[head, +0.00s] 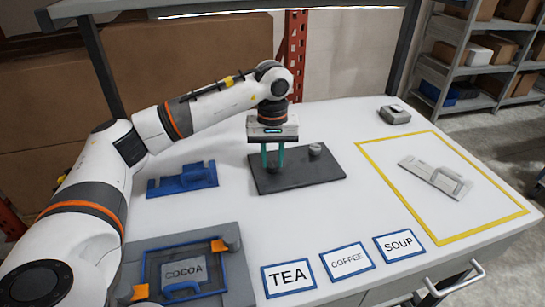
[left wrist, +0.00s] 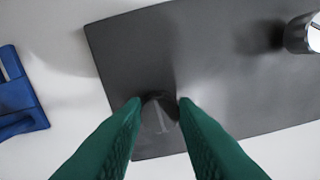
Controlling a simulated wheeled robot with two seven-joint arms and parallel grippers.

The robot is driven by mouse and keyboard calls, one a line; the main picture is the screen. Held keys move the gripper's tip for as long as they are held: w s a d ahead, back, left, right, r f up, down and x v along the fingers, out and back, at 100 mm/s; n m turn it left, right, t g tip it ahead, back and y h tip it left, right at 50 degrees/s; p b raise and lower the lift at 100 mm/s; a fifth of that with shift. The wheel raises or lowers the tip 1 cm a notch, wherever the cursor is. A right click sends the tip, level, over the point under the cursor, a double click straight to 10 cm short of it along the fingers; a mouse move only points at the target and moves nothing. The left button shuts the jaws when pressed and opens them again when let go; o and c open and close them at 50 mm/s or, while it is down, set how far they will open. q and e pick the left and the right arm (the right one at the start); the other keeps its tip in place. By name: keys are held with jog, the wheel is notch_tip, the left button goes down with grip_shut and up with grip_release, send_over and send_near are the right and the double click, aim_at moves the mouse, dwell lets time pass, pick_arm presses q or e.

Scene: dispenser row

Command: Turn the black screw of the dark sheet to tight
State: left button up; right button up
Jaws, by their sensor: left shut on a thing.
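The dark sheet (head: 318,172) lies flat on the white table in the head view, and its grey surface (left wrist: 215,75) fills much of the left wrist view. The black screw (left wrist: 159,112) stands near one end of the sheet, between my green fingers. My left gripper (head: 273,164) points straight down over the sheet's left part and is shut on the screw. The fingers mostly hide the screw in the head view. How tight the screw is cannot be told. A silver knob (head: 315,150) stands on the sheet's other end; it also shows in the left wrist view (left wrist: 303,33). My right gripper is not in view.
A blue bracket (head: 183,180) lies left of the sheet. A grey unit marked COCOA (head: 185,271) is at the front left. TEA (head: 289,278), COFFEE (head: 348,261) and SOUP (head: 399,245) cards lie in front. A grey handled plate (head: 435,180) lies inside the yellow outline at right.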

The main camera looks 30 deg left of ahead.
aim_at(272, 163)
pick_arm(q)
jog(key=shift+w+r, duration=0.15)
jog(key=shift+r, duration=0.15)
jog(key=o, duration=1)
jog(key=shift+f, duration=0.1)
jog(key=r, duration=1.2)
jog(key=shift+s, duration=0.2)
